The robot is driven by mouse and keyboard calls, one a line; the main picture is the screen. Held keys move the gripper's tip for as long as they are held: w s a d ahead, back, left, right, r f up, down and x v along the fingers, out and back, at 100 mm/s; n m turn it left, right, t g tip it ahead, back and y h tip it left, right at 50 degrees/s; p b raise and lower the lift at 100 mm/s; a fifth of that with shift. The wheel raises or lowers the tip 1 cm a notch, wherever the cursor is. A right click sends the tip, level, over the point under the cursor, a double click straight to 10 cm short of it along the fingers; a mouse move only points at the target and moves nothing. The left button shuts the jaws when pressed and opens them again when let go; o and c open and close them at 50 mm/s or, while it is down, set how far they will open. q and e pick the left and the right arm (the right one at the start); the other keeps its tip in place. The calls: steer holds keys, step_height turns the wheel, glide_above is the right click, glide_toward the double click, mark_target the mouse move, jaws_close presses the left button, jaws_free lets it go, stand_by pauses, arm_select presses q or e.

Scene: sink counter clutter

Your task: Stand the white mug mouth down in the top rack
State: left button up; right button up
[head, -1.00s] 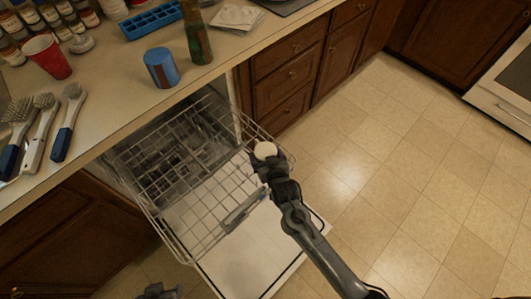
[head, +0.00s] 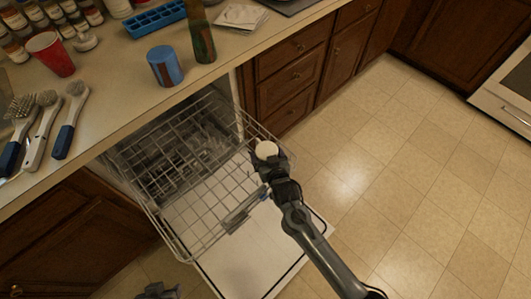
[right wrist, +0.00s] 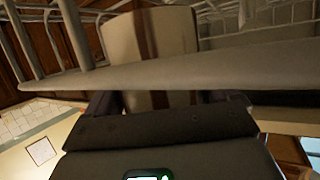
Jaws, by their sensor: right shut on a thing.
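The white mug (head: 266,149) shows as a pale round end above my right gripper (head: 268,161), at the right side of the pulled-out top rack (head: 168,232). My right gripper is shut on the mug. In the right wrist view the mug's side (right wrist: 122,42) is pale with a dark brown stripe, between the fingers. A thick rack rail (right wrist: 190,72) crosses in front of it there, so contact with the rack is unclear. The mug's mouth is hidden. My left gripper (head: 158,291) is partly in view at the bottom edge, apart from the rack; its jaws are unclear.
The open dishwasher door (head: 262,262) lies below the rack. The counter holds a blue cup (head: 165,67), a bottle (head: 201,38), a red cup (head: 50,54) and several brushes (head: 70,120). Drawers (head: 285,65) stand right of the rack. The floor at right is clear.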

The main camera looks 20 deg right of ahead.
mark_target(269, 151)
steer(key=shift+s+d+f, duration=0.2)
steer(key=shift+f, duration=0.4)
steer(key=shift+s+d+f, duration=0.15)
steer(key=shift+s+f, duration=0.05)
steer(key=shift+f, duration=0.4)
steer(key=o, duration=1)
steer(key=shift+o, duration=0.2)
step_height(269, 151, up, 9)
steer(key=p, duration=0.4)
steer(key=shift+s+f, duration=0.15)
steer(key=shift+f, duration=0.05)
steer(key=shift+a+f+b, duration=0.1)
steer(key=shift+f+b, duration=0.3)
steer(key=shift+b, duration=0.4)
steer(key=s+d+r+p, duration=0.1)
steer(key=s+r+p, duration=0.1)
steer(key=r+p, duration=0.8)
steer(key=s+d+r+p, duration=0.1)
steer(key=s+r+p, duration=0.2)
steer(key=r+p, duration=0.7)
steer(key=shift+d+r, duration=0.15)
steer(key=shift+r, duration=2.75)
